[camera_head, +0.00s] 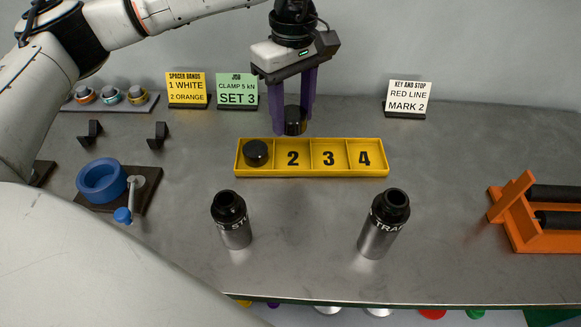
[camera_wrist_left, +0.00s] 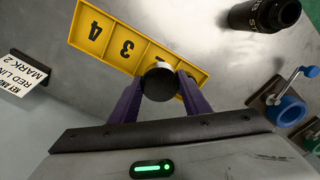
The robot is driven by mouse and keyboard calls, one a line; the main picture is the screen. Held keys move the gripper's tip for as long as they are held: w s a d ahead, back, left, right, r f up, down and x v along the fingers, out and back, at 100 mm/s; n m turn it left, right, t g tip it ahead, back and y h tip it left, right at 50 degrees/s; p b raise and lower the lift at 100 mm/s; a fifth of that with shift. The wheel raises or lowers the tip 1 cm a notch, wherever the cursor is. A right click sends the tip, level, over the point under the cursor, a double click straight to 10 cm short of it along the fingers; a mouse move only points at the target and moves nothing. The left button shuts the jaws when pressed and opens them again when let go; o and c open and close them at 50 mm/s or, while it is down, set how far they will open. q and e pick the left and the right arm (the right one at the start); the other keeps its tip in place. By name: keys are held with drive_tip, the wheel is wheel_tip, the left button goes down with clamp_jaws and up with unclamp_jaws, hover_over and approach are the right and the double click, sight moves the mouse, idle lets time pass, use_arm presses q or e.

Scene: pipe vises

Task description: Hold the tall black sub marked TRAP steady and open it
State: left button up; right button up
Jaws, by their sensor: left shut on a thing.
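The sub marked TRAP (camera_head: 384,224) stands upright at the front right of the bench. It has a black upper part with white lettering, a narrower black neck with a dark recess on top, and a silver lower body. My left gripper (camera_head: 292,126) is far behind it, over the back edge of the yellow tray. Its purple fingers are shut on a short black cap (camera_head: 295,114), held above the bench; the cap also shows in the left wrist view (camera_wrist_left: 159,82). My right gripper is not in view.
The yellow tray (camera_head: 310,172) has a black cap (camera_head: 256,152) in its first compartment; 2, 3 and 4 are empty. Another black-and-silver sub (camera_head: 232,219) stands front left. A blue vise (camera_head: 103,183) is at left, an orange roller stand (camera_head: 520,215) at right. Signs stand behind.

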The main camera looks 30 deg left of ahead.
sight(292, 158)
use_arm(q)
drive_tip(key=shift+w+a+f+n, duration=0.25)
drive_tip(key=shift+w+f+n, duration=0.2)
drive_tip(key=shift+n, duration=0.45)
drive_tip(key=shift+w+a+f+n, duration=0.1)
drive_tip(key=shift+w+f+n, duration=0.1)
drive_tip(key=shift+f+n, duration=0.1)
wheel_tip(292, 158, down, 9)
drive_tip(key=shift+f, duration=0.1)
drive_tip(key=shift+f+b, duration=0.15)
drive_tip(key=shift+b, duration=0.15)
drive_tip(key=o, duration=0.9)
wheel_tip(292, 158, up, 13)
drive_tip(key=shift+f, duration=0.2)
